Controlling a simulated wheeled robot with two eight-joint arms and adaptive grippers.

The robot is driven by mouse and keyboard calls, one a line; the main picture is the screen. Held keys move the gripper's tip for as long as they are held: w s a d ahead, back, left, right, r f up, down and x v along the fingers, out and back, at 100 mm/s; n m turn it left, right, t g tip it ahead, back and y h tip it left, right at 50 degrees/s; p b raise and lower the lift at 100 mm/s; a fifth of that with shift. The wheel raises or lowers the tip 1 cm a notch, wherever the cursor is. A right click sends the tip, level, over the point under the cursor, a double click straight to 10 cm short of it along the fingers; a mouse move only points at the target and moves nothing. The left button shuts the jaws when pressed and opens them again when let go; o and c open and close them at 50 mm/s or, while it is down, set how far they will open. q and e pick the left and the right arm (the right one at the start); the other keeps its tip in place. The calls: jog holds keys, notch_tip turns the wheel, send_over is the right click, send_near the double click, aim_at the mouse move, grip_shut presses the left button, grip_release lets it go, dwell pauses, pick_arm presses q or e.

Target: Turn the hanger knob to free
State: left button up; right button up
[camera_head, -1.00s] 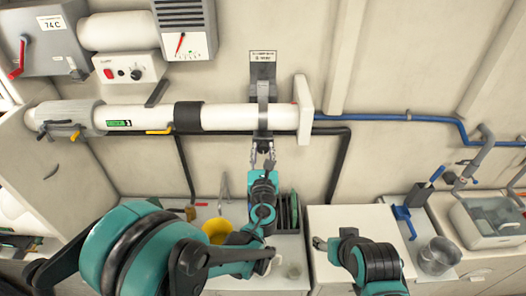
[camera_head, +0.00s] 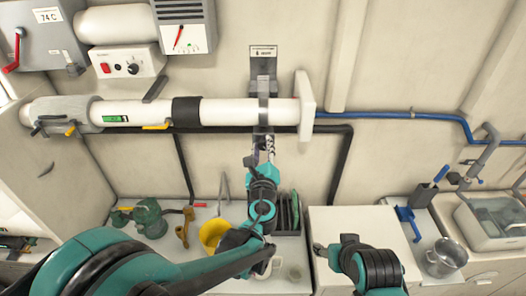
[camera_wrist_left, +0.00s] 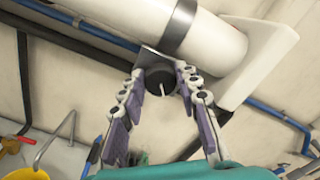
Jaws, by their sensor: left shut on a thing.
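The hanger (camera_head: 263,88) is a grey bracket with a strap around the white pipe (camera_head: 240,113), under a small label plate on the wall. In the left wrist view, the hanger knob (camera_wrist_left: 158,80) is dark and round with a white pointer line aimed down the picture. It sits on a grey plate below the strap. My left gripper (camera_head: 263,150) reaches up under the pipe, and its fingers are shut on the knob from both sides. In the head view the knob is largely hidden by the fingers. My right gripper (camera_head: 319,248) is low, by the white cabinet; its fingers are unclear.
A black hose (camera_head: 342,150) runs behind and below the pipe. A blue pipe (camera_head: 420,115) runs right from the white end flange (camera_head: 305,105). Below are a yellow bowl (camera_head: 213,234), a green object (camera_head: 150,217) and a metal pot (camera_head: 444,257).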

pick_arm(q)
jog(key=n+b, duration=0.1)
jog(key=n, duration=0.2)
jog(key=shift+f+n, duration=0.15)
jog(key=shift+n, duration=0.25)
jog(key=n+b, duration=0.1)
jog(key=n, duration=0.2)
jog(key=shift+a+n+b, duration=0.1)
jog(key=shift+n+b, duration=0.2)
jog(key=shift+b, duration=0.05)
jog(key=n+b, duration=0.1)
jog(key=n, duration=0.2)
jog(key=shift+f+n, duration=0.1)
jog(key=shift+n, duration=0.2)
jog(key=n+b, duration=0.1)
jog(key=n, duration=0.3)
jog(key=n+b, duration=0.1)
jog(key=n, duration=0.6)
jog(key=shift+f, duration=0.15)
jog(key=n+b, duration=0.1)
jog(key=n, duration=0.5)
jog(key=shift+d, duration=0.2)
jog(key=shift+n, duration=0.3)
jog(key=o, duration=1.1)
